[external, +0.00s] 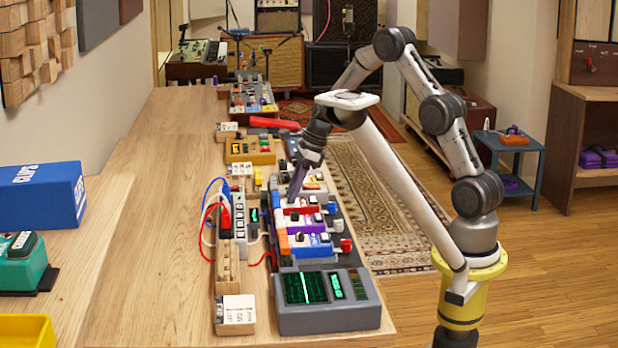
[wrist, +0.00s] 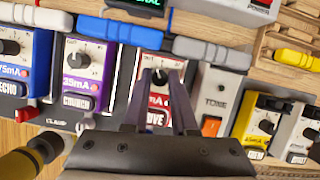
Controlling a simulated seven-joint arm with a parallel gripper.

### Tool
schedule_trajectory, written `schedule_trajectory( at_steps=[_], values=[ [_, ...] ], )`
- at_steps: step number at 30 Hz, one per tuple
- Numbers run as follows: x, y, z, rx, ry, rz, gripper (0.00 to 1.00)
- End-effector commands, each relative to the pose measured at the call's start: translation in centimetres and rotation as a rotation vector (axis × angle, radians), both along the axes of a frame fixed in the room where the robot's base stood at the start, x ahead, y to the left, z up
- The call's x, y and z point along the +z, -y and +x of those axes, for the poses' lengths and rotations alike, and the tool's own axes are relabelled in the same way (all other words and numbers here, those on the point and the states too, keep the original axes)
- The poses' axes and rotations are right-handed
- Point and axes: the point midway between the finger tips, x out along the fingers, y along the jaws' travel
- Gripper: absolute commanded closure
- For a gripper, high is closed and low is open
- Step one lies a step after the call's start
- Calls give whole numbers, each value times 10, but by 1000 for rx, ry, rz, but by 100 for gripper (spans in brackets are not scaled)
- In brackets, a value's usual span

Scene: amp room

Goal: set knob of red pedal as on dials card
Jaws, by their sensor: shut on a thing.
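The red pedal (wrist: 156,118) has a white face with a black knob (wrist: 160,77) near its top and partly hidden lettering ending in "OVE". My gripper (wrist: 158,82) comes down over this pedal, with one finger on each side of the knob, shut on it. The knob's pointer setting is hard to make out. In the external view my gripper (external: 294,196) is at the red pedal (external: 300,210) in the pedal row.
A purple pedal (wrist: 84,75) stands left of the red one, with a blue echo pedal beyond it. A grey tone box (wrist: 214,100) and a yellow pedal (wrist: 258,122) stand to the right. A grey scope unit (external: 325,305) sits at the bench's front.

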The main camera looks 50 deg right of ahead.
Motion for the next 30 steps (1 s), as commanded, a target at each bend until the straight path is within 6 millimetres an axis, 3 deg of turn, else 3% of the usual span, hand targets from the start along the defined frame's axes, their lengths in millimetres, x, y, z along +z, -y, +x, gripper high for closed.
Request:
schedule_trajectory(
  at_steps=[8, 30],
  values=[
    [0, 1, 2, 174, 1, 1, 100],
    [0, 1, 6, 875, 3, -1, 100]
  ],
)
